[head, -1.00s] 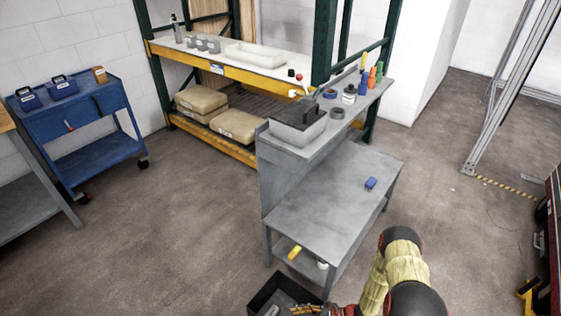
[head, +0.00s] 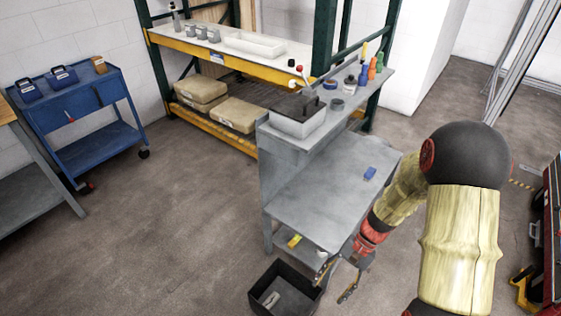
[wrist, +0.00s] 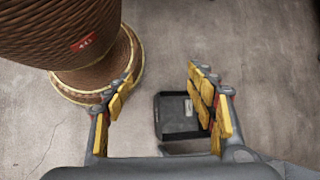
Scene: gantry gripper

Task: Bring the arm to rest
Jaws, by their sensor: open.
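My arm reaches in from the lower right of the head view, bent at a large black joint. My gripper (head: 336,280) hangs low in front of the grey workbench (head: 325,195), with its fingers spread and nothing between them. In the wrist view my gripper (wrist: 161,76) shows two yellow-padded fingers wide apart. A black open bin (head: 259,302) stands on the floor just left of the gripper, with a light grey piece (head: 271,299) inside. The bin also shows beyond the fingers in the wrist view (wrist: 160,128).
A blue block (head: 370,173) lies on the workbench; a yellow item (head: 294,241) sits on its lower shelf. A grey tub (head: 298,127) and bottles stand on the raised shelf. A blue cart (head: 75,115) is at left. The floor between is open.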

